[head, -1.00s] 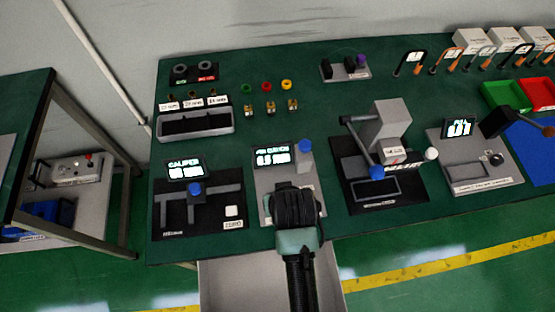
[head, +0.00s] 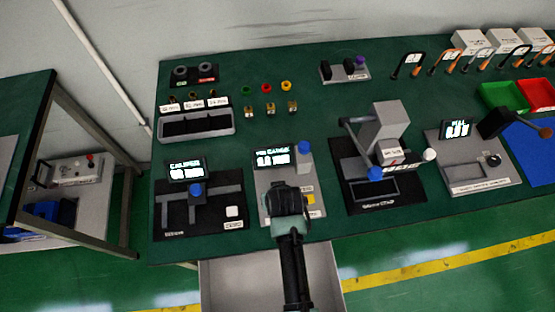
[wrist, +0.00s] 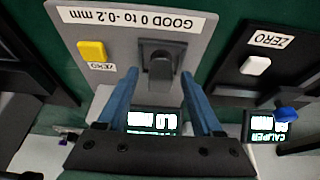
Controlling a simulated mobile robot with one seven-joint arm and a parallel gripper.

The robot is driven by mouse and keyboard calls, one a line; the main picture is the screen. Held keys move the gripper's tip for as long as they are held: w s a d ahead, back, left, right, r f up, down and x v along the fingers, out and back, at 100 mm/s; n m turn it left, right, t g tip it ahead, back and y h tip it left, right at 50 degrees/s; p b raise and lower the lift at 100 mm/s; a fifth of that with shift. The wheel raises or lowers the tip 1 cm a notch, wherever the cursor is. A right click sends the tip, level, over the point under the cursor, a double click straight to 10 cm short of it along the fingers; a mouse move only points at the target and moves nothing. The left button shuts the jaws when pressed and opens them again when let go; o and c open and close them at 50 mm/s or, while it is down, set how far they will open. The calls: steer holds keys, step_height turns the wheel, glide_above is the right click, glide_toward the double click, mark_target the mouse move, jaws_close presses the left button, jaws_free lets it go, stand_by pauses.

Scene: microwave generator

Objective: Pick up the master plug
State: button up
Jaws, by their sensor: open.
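No part is clearly marked as the master plug. One candidate is the purple-topped piece (head: 360,61) in a small stand at the back of the bench; which piece is the plug I cannot tell. My gripper (head: 287,199) is over the front of the grey gauge station (head: 266,180), well in front of that stand. In the wrist view its two blue fingers (wrist: 158,75) are apart with nothing gripped. Between and beyond them are the station's lit display (wrist: 152,122) and a dark grey block (wrist: 160,65). The yellow zero button (wrist: 92,51) is left of the fingers.
A caliper station (head: 172,222) stands left, and a lever press (head: 385,130) right. Behind are a dark parts tray (head: 196,135), brass pieces (head: 270,109) and coloured rings (head: 266,87). Green (head: 500,95) and red (head: 538,95) bins are far right. Open green bench lies mid-back.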

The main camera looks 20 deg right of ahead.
steer(key=shift+c, duration=0.3)
jaws_close()
